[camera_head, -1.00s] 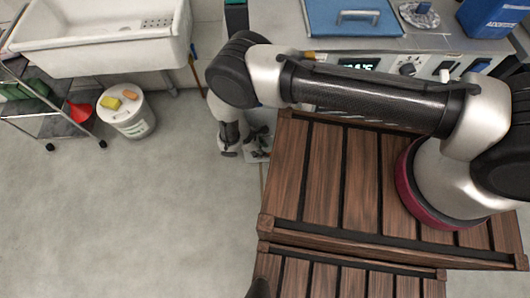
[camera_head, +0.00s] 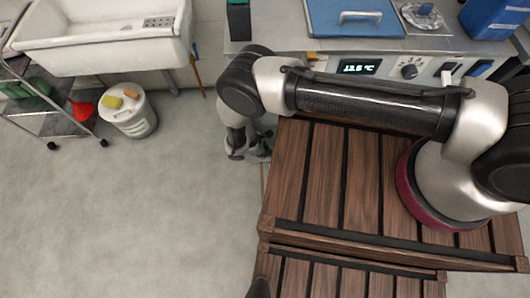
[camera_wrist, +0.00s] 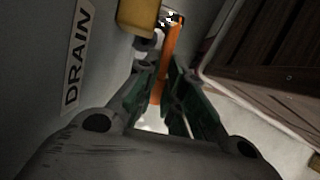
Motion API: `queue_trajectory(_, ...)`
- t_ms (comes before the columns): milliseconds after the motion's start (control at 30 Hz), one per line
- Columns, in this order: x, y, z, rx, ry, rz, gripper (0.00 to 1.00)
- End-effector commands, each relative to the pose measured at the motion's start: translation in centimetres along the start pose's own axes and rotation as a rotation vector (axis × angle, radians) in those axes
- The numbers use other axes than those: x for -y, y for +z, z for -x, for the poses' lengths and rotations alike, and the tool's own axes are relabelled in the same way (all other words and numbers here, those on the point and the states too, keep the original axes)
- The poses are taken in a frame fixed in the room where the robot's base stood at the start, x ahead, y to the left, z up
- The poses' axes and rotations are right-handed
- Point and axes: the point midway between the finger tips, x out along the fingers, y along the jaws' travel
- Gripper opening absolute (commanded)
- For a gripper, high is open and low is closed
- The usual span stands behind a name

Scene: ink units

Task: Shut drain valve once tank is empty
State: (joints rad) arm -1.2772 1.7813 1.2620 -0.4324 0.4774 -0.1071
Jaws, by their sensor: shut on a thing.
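In the wrist view an orange drain valve lever (camera_wrist: 172,48) runs down between the two green-sided fingers of my gripper (camera_wrist: 163,82). The fingers are shut on it. A yellow-brown fitting (camera_wrist: 138,14) is beside the lever's upper end, with a shiny metal part at the top. A white label reading DRAIN (camera_wrist: 76,58) is on the grey surface to the left. In the head view my gripper (camera_head: 245,152) hangs low, left of my wooden-looking base, and the valve cannot be made out. The tank (camera_head: 340,68) has a blue lid (camera_head: 350,20) and a lit display. Its water level is hidden.
A white sink (camera_head: 100,45) stands at the upper left. A white bucket (camera_head: 130,115) with sponges on its lid and a metal cart (camera_head: 45,115) with a red funnel are below it. A blue container (camera_head: 492,18) is at the upper right. The floor at left is clear.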

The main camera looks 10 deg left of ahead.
Motion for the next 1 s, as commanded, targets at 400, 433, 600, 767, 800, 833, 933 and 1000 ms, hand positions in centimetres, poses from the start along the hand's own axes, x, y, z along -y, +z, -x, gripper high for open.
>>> queue_trajectory(400, -0.06, 0.43, 0.66, -0.119, 0.0, 0.0, 0.0)
queue_trajectory(433, -0.06, 0.42, 0.66, -0.119, 0.0, 0.0, 0.0)
queue_trajectory(600, -0.05, 0.41, 0.67, -0.119, 0.0, 0.0, 0.14)
queue_trajectory(767, -0.04, 0.42, 0.65, -0.118, 0.0, 0.0, 0.32)
queue_trajectory(800, -0.03, 0.43, 0.65, -0.118, 0.0, 0.0, 0.32)
queue_trajectory(833, -0.02, 0.44, 0.64, -0.118, 0.0, 0.0, 0.32)
queue_trajectory(933, -0.01, 0.45, 0.63, -0.117, -0.001, 0.0, 0.32)
queue_trajectory(1000, -0.01, 0.45, 0.69, -0.117, 0.0, 0.0, 0.32)
